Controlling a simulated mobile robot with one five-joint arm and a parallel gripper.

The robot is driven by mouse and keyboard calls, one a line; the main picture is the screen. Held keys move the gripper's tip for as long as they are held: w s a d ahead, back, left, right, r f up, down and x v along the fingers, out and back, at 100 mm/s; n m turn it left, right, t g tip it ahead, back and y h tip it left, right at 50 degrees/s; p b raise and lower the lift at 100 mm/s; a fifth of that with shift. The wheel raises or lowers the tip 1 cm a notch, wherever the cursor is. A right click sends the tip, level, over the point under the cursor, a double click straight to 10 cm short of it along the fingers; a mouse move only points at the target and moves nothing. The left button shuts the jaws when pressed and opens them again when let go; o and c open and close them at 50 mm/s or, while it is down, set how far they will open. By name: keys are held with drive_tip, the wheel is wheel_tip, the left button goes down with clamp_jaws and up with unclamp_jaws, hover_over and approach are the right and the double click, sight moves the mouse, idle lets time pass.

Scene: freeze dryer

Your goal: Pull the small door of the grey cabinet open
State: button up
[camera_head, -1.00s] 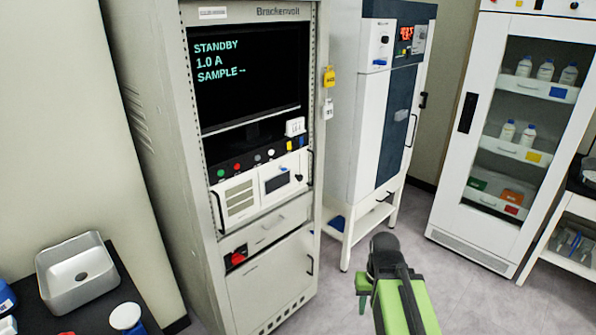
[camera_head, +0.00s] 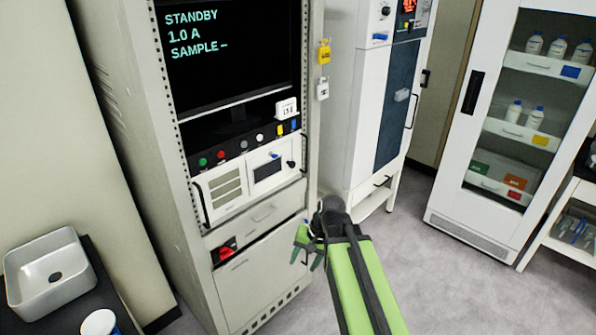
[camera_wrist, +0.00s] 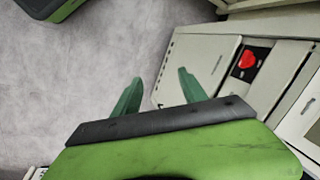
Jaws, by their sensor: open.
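The grey cabinet (camera_head: 170,180) is a tall rack with a screen, and its small door (camera_head: 255,280) is the pale panel at the bottom. The door looks shut. Its handle, at the right edge, is largely hidden behind my gripper in the head view. My gripper (camera_head: 309,247) is in front of the door's right edge. In the wrist view my gripper (camera_wrist: 158,85) has its two green fingers apart, with the door (camera_wrist: 195,62) beyond them. A thin piece, perhaps the handle, shows between the fingers; contact cannot be told.
A red switch (camera_head: 226,252) sits above the door's left part. A drawer (camera_head: 262,212) is above the door. A white freeze dryer (camera_head: 345,120) stands on a frame to the right, with a glass-front cabinet (camera_head: 490,150) beyond. Grey floor (camera_head: 410,260) is open at right.

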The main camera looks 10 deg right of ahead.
drive_tip(key=w+f+m+t+y+b, duration=0.1)
drive_tip(key=w+m+t+y+b, duration=0.15)
drive_tip(key=w+m, duration=0.35)
drive_tip(key=m+t+y+b, duration=0.6)
drive_tip(key=m+t, duration=0.5)
drive_tip(key=m, duration=0.8)
approach(294, 165)
drive_tip(key=shift+h, duration=0.55)
drive_tip(key=x, duration=0.5)
drive_tip(key=b+x, duration=0.1)
drive_tip(key=x, duration=0.2)
drive_tip(key=shift+a+r, duration=0.35)
drive_tip(key=shift+r, duration=0.05)
drive_tip(key=shift+c, duration=0.4)
clamp_jaws()
drive_tip(key=shift+d, duration=0.1)
